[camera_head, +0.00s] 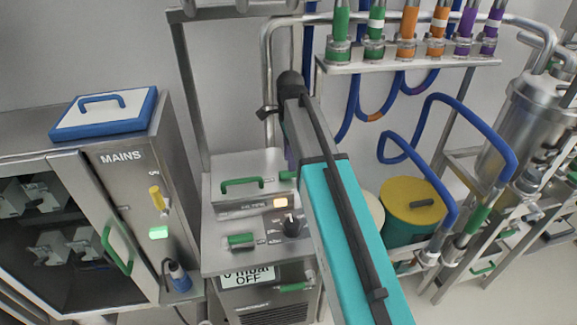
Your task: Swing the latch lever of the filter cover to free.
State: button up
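A grey unit stands in the middle, with a lid-like cover (227,204) on top that carries a green bar handle (242,184). The label on its front is too small to read surely. A small green piece (287,175) shows at the cover's right edge, beside my arm; it may be the latch lever, but I cannot tell its position. My teal and dark arm (345,235) crosses in front of the unit's right side and hides part of it. My gripper's fingertips do not show; the arm's far end is a dark joint by the pipes.
A MAINS cabinet (125,180) stands left. Yellow-lidded drum (412,197), blue hoses (440,100) and a steel vessel (510,125) crowd the right.

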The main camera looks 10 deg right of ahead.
jog(key=shift+f+p, duration=0.55)
jog(key=shift+f, duration=1.6)
